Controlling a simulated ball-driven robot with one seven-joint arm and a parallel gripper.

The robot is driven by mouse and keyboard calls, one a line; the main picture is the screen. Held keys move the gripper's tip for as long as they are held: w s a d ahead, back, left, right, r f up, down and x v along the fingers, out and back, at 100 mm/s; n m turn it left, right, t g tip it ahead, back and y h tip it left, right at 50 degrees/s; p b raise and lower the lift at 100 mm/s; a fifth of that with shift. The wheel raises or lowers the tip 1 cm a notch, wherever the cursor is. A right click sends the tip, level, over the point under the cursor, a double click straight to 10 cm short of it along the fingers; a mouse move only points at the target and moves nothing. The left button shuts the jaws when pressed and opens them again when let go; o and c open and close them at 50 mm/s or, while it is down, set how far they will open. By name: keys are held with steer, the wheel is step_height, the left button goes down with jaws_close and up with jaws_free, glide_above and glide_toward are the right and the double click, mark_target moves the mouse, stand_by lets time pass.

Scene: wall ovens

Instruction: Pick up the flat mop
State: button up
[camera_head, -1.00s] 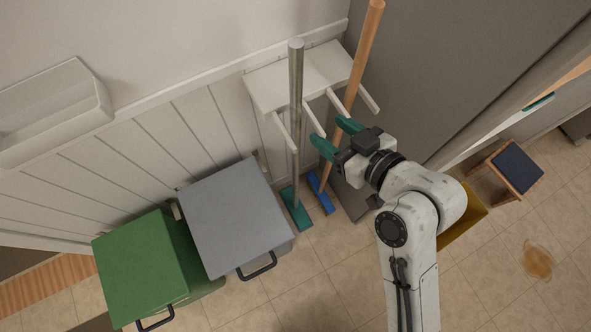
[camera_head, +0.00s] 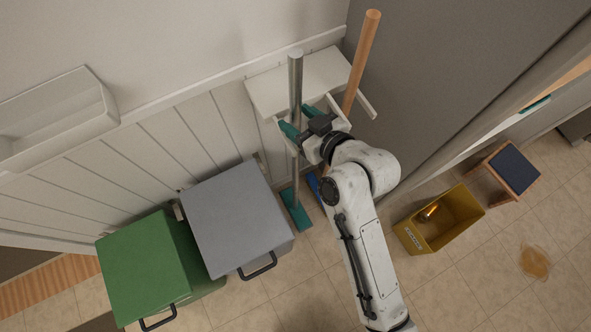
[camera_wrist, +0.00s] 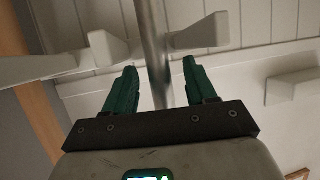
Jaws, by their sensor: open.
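The flat mop has a grey metal pole (camera_head: 295,85) and a flat teal head (camera_head: 295,208) on the floor. It stands almost upright in front of a white wall rack. My gripper (camera_head: 297,120) is at the upper part of the pole, with its teal fingers open on either side of it. In the wrist view the mop pole (camera_wrist: 150,35) runs between the two spread fingertips (camera_wrist: 158,66). I cannot tell whether either finger touches it. Part of the pole is hidden behind my gripper.
A wooden pole (camera_head: 361,60) with a blue head (camera_head: 315,185) stands right of the mop. The white rack (camera_head: 325,72) has pegs close to my fingers. Grey (camera_head: 235,215) and green (camera_head: 145,265) bins stand left. A yellow bucket (camera_head: 462,235) and a stool (camera_head: 515,168) are right.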

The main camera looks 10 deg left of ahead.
steer(key=shift+c, duration=0.3)
jaws_close()
steer(key=shift+r, duration=0.15)
steer(key=shift+r, duration=0.1)
